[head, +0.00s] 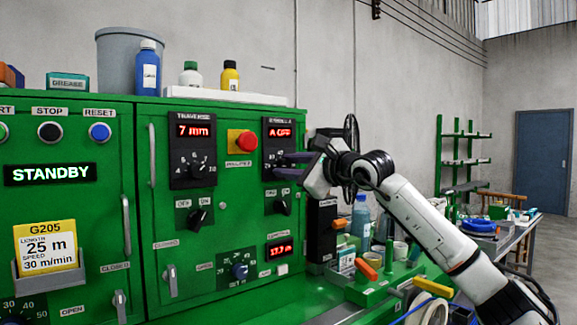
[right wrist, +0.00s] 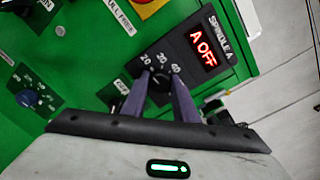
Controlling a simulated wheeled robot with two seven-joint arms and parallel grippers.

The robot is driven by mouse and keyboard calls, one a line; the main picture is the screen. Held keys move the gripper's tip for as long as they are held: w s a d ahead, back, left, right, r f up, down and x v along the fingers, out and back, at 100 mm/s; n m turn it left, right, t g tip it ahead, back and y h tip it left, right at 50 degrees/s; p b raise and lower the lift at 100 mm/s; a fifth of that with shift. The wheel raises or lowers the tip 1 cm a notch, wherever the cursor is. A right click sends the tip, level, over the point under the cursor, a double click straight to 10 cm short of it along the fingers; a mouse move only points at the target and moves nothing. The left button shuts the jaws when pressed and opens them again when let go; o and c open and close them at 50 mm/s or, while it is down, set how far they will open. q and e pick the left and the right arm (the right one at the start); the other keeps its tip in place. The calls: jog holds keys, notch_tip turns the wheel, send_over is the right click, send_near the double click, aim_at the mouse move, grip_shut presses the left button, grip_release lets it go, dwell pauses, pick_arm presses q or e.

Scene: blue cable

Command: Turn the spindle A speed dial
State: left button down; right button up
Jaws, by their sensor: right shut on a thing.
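The spindle A panel (head: 281,132) is a black unit on the green cabinet, with a red display that reads "A OFF" in the right wrist view (right wrist: 205,57). Its speed dial (right wrist: 160,77) is a black knob with numbers such as 20, 30 and 40 around it. My right gripper (right wrist: 160,85) is at this dial, with one finger on each side of the knob, shut on it. In the head view the fingers of the right gripper (head: 285,164) cover most of the dial. My left gripper is in neither view.
A red emergency button (head: 243,141) sits left of the spindle A panel, beside the traverse panel (head: 191,150) reading 7 mm. A black rotary switch (head: 283,205) is just below the dial.

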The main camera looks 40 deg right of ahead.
jog(key=o, duration=1.1)
jog(key=shift+c, duration=0.2)
jog(key=shift+s+f, duration=0.1)
jog(key=shift+s, duration=0.25)
pick_arm(q)
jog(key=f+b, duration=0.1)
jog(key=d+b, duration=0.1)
jog(key=b, duration=0.1)
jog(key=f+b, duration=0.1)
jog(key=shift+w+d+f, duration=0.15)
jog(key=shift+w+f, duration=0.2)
pick_arm(e)
jog(key=s, duration=0.9)
jog(key=shift+s+a+r, duration=0.2)
jog(key=shift+s+a, duration=0.1)
jog(key=shift+a, duration=0.15)
